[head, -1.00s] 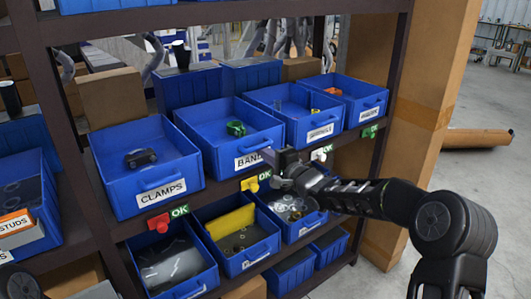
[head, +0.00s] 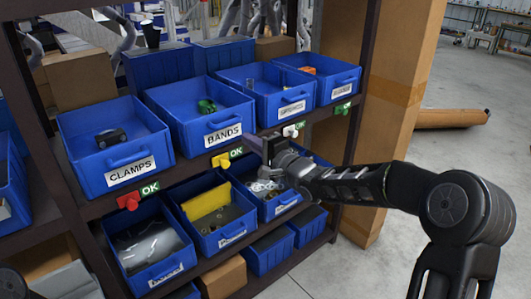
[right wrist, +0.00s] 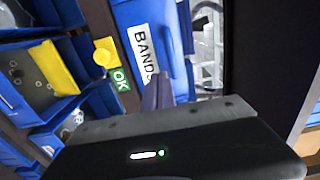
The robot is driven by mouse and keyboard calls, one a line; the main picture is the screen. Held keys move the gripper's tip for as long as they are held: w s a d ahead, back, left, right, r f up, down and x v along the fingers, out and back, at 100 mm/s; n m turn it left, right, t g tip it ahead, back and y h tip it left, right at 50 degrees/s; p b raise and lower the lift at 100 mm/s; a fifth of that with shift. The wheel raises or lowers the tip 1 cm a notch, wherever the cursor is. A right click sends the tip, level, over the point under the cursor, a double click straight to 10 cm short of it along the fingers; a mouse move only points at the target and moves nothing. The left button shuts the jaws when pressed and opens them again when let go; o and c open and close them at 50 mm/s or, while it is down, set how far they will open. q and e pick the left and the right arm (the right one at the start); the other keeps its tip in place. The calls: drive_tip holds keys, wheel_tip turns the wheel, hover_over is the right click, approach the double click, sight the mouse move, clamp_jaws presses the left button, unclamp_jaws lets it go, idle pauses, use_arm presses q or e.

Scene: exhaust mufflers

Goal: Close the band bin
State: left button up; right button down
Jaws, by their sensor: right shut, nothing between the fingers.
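The band bin (head: 183,122) is a blue open-topped bin with a white BANDS label (head: 222,134), on the upper shelf. Green parts (head: 207,105) lie in it. Its front looks about level with the neighbouring bins. My right gripper (head: 265,148) is shut and empty, just right of and below the bin's front corner, by the shelf edge. In the right wrist view the shut fingers (right wrist: 157,92) show in front of the bin's face (right wrist: 172,35), near its label; contact cannot be told. My left gripper is out of view.
The CLAMPS bin (head: 75,155) stands on the left; another blue bin (head: 278,110) stands on the right. Lower bins (head: 215,240) hang close beneath. Open floor lies at right.

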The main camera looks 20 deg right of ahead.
drive_tip(key=v, duration=0.5)
drive_tip(key=shift+s+d, duration=0.2)
drive_tip(key=shift+s, duration=0.1)
drive_tip(key=s+a+f+n+g+h, duration=0.1)
drive_tip(key=s+f+n+g+h, duration=0.25)
drive_tip(key=f, duration=1.05)
drive_tip(key=s+a+f+n+g+y, duration=0.15)
drive_tip(key=s+f+n+g, duration=0.35)
drive_tip(key=f, duration=0.8)
drive_tip(key=s+a+f+n+g, duration=0.1)
drive_tip(key=s+a+f, duration=0.3)
drive_tip(key=s, duration=0.6)
drive_tip(key=s+a+f+n+g, duration=0.1)
drive_tip(key=s+a+f+g, duration=0.2)
drive_tip(key=s+f, duration=0.6)
drive_tip(key=s+a+f+n+g, duration=0.1)
drive_tip(key=s+a+f+g, duration=0.2)
drive_tip(key=s+f, duration=0.4)
drive_tip(key=s+a, duration=0.1)
drive_tip(key=s, duration=0.4)
drive_tip(key=shift+a+f+h, duration=0.25)
drive_tip(key=shift+a+h, duration=0.05)
drive_tip(key=shift+a, duration=0.05)
